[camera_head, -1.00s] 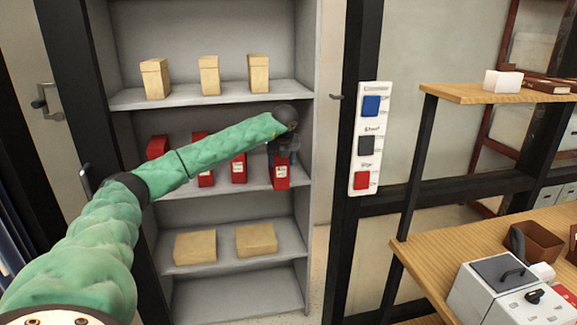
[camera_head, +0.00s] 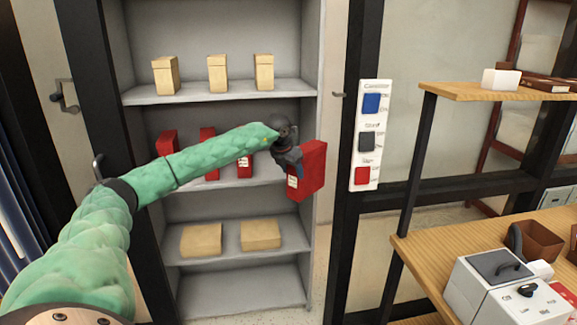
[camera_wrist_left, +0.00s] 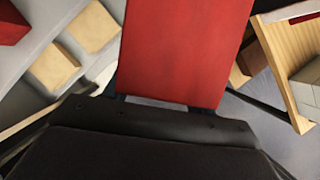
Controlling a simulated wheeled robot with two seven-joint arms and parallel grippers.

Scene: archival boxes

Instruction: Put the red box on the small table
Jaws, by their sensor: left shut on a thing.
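My left gripper (camera_head: 287,158) is shut on a red box (camera_head: 310,171) and holds it in front of the right end of the shelf unit's middle shelf, clear of the shelf. The box is upright, turned at an angle, with a white label on its front side. In the left wrist view the red box (camera_wrist_left: 183,50) fills the upper middle, and the fingertips are mostly hidden by it. Which surface is the small table is not certain; a wooden tabletop (camera_head: 425,246) stands at the lower right. My right gripper is not in view.
Several other red boxes (camera_head: 207,138) stand on the middle shelf (camera_head: 235,184), partly behind my arm. Tan boxes (camera_head: 166,75) stand on the shelves above and below. A white machine (camera_head: 497,290) occupies the tabletop.

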